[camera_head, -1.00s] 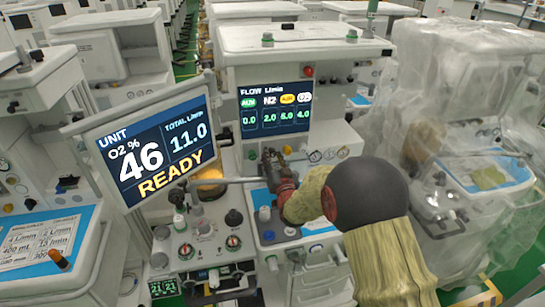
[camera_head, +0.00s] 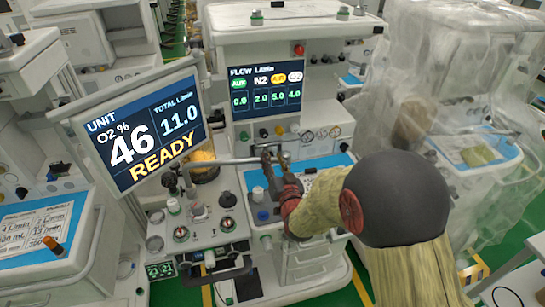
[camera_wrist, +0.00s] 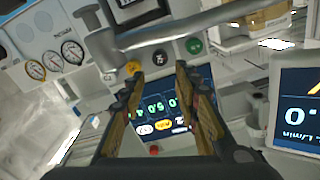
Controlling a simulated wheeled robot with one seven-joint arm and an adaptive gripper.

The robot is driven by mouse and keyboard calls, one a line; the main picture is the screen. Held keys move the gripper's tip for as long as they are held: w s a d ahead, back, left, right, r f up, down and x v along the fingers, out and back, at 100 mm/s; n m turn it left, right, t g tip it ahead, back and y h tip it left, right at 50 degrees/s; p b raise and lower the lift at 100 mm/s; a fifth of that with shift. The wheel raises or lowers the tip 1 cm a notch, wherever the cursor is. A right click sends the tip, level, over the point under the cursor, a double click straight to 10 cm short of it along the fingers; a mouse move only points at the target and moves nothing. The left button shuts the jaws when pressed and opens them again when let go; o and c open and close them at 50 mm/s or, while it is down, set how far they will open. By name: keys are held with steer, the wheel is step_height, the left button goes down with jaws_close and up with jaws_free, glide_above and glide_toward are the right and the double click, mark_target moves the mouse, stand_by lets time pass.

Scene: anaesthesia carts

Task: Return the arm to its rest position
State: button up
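My arm, in a tan sleeve with a dark round joint, reaches in from the lower right in the head view. My gripper (camera_head: 270,160) is in front of the middle anaesthesia cart (camera_head: 310,42), below its flow display (camera_head: 266,94) and close to the grey bar (camera_head: 225,161) behind the tilted monitor. In the wrist view, the two fingers of my gripper (camera_wrist: 155,80) stand apart with nothing held between them. The grey bar (camera_wrist: 190,32) crosses just beyond the fingertips; I cannot tell whether they touch it. The flow display (camera_wrist: 160,112) shows between the fingers.
The tilted monitor (camera_head: 140,130), reading 46 and READY, stands left of my gripper. Knobs and a blue-topped work surface (camera_head: 255,180) lie below it. A plastic-covered cart (camera_head: 460,100) stands to the right. Green floor shows at the lower right.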

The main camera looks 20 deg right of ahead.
steer(key=s+r+n+g, duration=0.2)
steer(key=s+r+g, duration=0.4)
steer(key=s+r, duration=0.3)
steer(key=s+n+g, duration=0.1)
steer(key=s+g, duration=0.5)
steer(key=s, duration=2.2)
steer(key=shift+f, duration=0.2)
steer(key=shift+d, duration=0.1)
